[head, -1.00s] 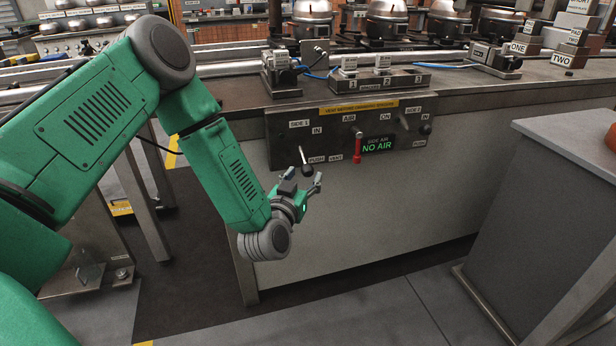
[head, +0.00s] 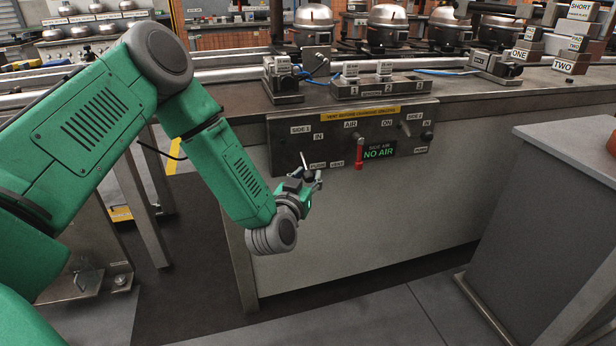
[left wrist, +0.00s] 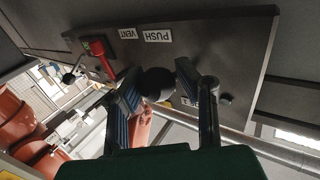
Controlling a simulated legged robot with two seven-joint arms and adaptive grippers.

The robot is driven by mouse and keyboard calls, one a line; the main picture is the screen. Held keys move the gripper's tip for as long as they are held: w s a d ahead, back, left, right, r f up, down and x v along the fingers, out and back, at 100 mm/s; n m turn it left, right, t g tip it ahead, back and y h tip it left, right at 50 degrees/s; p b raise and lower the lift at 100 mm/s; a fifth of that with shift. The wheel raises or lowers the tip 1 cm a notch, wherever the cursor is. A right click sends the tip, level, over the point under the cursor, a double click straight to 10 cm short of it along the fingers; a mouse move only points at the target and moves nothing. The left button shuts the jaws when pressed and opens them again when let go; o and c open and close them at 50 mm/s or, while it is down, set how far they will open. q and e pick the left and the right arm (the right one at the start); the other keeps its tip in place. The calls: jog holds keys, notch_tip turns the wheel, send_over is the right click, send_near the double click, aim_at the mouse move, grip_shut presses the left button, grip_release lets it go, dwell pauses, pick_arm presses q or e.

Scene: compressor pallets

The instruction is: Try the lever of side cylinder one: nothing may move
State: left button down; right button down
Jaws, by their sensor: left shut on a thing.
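The lever of side one (head: 304,160) sits on the grey panel (head: 290,150) under the SIDE 1 and IN labels and slants down to a black ball knob. My left gripper (head: 307,180) is at its lower end. In the left wrist view the black knob (left wrist: 158,83) lies between the two fingers of my left gripper (left wrist: 160,88), which are shut on it. The knob hides the lever's shaft there. My right gripper is in neither view.
A red air handle (head: 359,154) hangs beside the display reading SIDE AIR, NO AIR (head: 379,151). The side two lever (head: 406,126) is further right. A grey cabinet (head: 540,215) stands at the right. Floor between is clear.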

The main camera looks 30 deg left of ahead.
aim_at(310, 171)
pick_arm(q)
jog(key=r+n+g+h+p, duration=0.1)
jog(key=r+g+p, duration=0.1)
jog(key=p, duration=0.3)
jog(key=r+n+g+h+p, duration=0.1)
jog(key=r+g+p, duration=0.1)
jog(key=p, duration=0.4)
jog(key=r+n+g+h+p, duration=0.1)
jog(key=r+p, duration=0.1)
jog(key=p, duration=0.3)
jog(key=shift+d+n+g, duration=0.25)
jog(key=shift+n+g, duration=0.05)
jog(key=shift+g, duration=0.1)
jog(key=shift+w+a+r+g+h+p, duration=0.1)
jog(key=shift+w+r+g+h+p, duration=0.15)
jog(key=shift+g+h+p, duration=0.55)
jog(key=c, duration=1.3)
grip_release()
jog(key=shift+o, duration=0.4)
jog(key=shift+y, duration=0.3)
jog(key=shift+n, duration=0.3)
